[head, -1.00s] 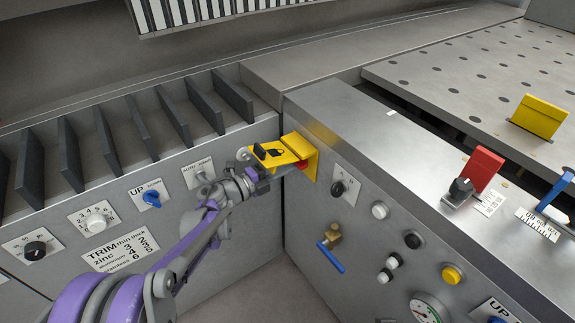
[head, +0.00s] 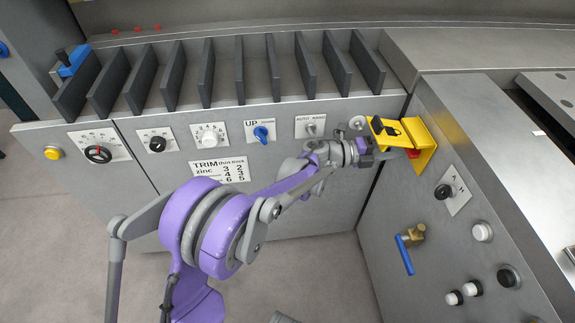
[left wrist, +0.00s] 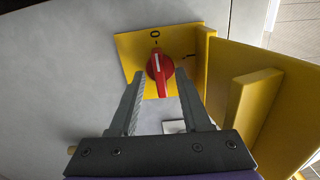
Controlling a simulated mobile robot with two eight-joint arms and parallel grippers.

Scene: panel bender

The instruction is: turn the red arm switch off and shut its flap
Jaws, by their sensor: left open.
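The red rotary switch (left wrist: 160,72) sits on a yellow plate (left wrist: 129,48) with an O mark at the top and a second mark at the right. Its grip lies roughly along the O direction, with a pale line at the O end. The yellow flap (left wrist: 285,110) stands open at the right. My left gripper (head: 384,158) is open. Its fingers in the wrist view (left wrist: 160,88) lie either side of the switch's lower end; contact is unclear.
A black selector (head: 444,191) and a brass valve with a blue lever (head: 404,254) are on the right panel, below the switch. A grey selector (head: 311,128) and a blue knob (head: 261,133) are on the left panel. Dark upright fins (head: 240,68) line the ledge above.

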